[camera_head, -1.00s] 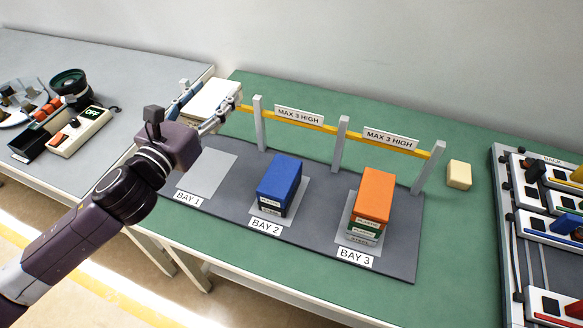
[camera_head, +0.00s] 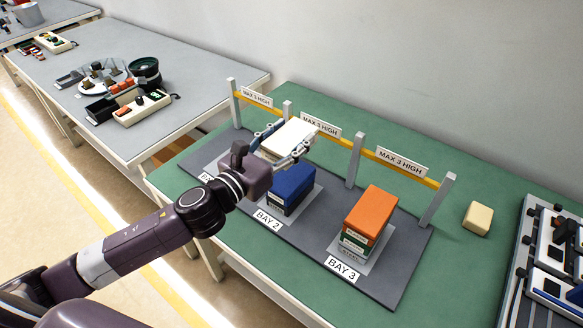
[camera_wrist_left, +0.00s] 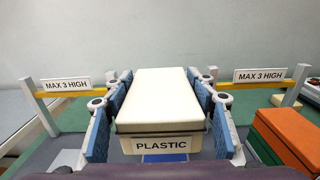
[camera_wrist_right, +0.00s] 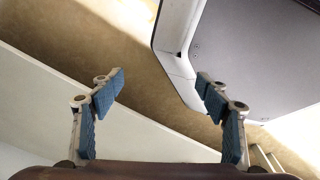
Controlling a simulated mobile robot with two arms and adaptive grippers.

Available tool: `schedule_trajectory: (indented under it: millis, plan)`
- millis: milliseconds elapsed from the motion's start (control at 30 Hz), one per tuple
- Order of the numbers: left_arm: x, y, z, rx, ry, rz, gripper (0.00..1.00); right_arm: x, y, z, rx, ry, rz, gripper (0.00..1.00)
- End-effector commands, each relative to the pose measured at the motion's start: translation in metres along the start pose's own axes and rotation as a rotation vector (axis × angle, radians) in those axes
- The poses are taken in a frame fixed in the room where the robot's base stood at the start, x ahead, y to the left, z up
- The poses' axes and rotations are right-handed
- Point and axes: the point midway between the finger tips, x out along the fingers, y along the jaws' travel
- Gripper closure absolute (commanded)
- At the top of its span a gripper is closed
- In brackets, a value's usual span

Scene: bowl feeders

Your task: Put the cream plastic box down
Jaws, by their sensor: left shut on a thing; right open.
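The cream plastic box (camera_head: 288,138) is held in the air above the blue box of bay 2 in the head view. In the left wrist view the cream box (camera_wrist_left: 158,100) shows its "PLASTIC" label, and a strip of blue (camera_wrist_left: 165,158) shows beneath it. My left gripper (camera_head: 286,142) is shut on its two sides with blue pads. The blue box (camera_head: 293,186) stands in bay 2 on a dark box. An orange box (camera_head: 370,211) tops the stack in bay 3. Bay 1 is partly hidden by my left arm. My right gripper (camera_wrist_right: 160,95) is open and empty.
A yellow rail (camera_head: 341,152) on grey posts, with "MAX 3 HIGH" signs, runs behind the bays. A small cream block (camera_head: 478,219) lies on the green table (camera_head: 455,270) right of the mat (camera_head: 398,280). A grey table with tools stands at left.

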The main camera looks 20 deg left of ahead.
Motion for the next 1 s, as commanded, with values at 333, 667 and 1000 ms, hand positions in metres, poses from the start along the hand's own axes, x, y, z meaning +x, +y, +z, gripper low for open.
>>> schedule_trajectory:
  millis: [333,667,1000]
  plan:
    - [0.0,0.0,-0.048,0.0,-0.003,0.0,0.8,0.011,0.016,0.008,0.002,-0.01,0.019,0.31]
    - [0.0,0.0,-0.087,0.001,-0.003,0.0,0.8,0.019,0.016,0.012,0.002,-0.014,0.018,0.31]
    - [0.0,0.0,-0.091,0.002,-0.003,-0.001,0.8,0.022,0.009,0.011,0.002,-0.013,0.011,0.31]
